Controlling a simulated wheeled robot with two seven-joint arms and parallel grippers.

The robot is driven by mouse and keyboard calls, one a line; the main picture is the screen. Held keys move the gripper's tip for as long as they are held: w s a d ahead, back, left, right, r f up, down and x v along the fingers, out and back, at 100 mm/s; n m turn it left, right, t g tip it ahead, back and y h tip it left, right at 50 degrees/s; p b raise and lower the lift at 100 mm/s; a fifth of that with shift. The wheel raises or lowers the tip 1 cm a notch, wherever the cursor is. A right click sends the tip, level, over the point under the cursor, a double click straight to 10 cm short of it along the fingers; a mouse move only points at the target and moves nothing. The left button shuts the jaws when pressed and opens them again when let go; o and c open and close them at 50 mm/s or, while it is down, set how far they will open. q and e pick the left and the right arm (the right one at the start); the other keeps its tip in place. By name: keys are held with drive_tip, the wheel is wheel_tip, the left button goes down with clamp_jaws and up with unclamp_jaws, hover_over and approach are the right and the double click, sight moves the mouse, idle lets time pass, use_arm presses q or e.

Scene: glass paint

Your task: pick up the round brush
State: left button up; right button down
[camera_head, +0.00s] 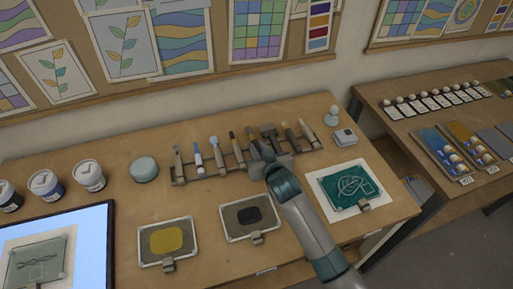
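A rack (212,174) on the wooden table holds a row of several brushes and slim tools. Which of them is the round brush I cannot tell at this size. A dark-tipped brush (235,146) and a wider dark brush (269,134) stand close to my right gripper (262,157). My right arm reaches in from the lower right and the gripper is at the middle-right of the rack, covering part of it. Its fingers are too small and overlapped to tell open from shut, or whether they touch a tool. My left gripper is not in view.
A yellow paint tray (151,258) and a dark paint tray (228,230) lie in front of the rack. A green glass panel (338,206) is right of my arm. Lidded jars (90,175) and a lit screen (95,228) are at left. A second table (405,137) stands right.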

drive_tip(key=shift+r, duration=0.15)
drive_tip(key=shift+r+b, duration=0.4)
drive_tip(key=shift+r, duration=0.25)
wheel_tip(320, 180, up, 3)
drive_tip(key=shift+f+b, duration=0.2)
drive_tip(key=shift+b, duration=0.35)
drive_tip(key=s+d+r+b, duration=0.2)
drive_tip(key=s+d+r, duration=0.3)
drive_tip(key=d, duration=0.5)
drive_tip(key=shift+d+r+b, duration=0.25)
drive_tip(key=shift+r+b, duration=0.05)
drive_tip(key=shift+r, duration=0.6)
